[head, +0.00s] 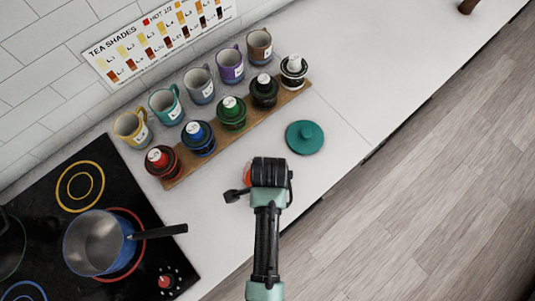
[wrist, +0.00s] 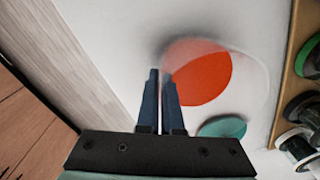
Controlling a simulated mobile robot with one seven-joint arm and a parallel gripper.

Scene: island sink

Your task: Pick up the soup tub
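The soup tub (wrist: 203,75) is a clear round container with orange-red soup inside, upper right of centre in the wrist view. In the head view only a red sliver of it (head: 247,176) shows at the left of my gripper, which hides the rest. My gripper (wrist: 160,73) has its two dark blue fingers close together with a narrow gap. The tips overlap the tub's left edge in the wrist view. I cannot tell whether its wall is between them.
A teal round lid (head: 305,138) lies right of the tub. Several lidded jars stand on a wooden board (head: 294,104), with mugs (head: 231,65) behind. A black cooktop (head: 45,199) with a blue pot (head: 98,242) is at left.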

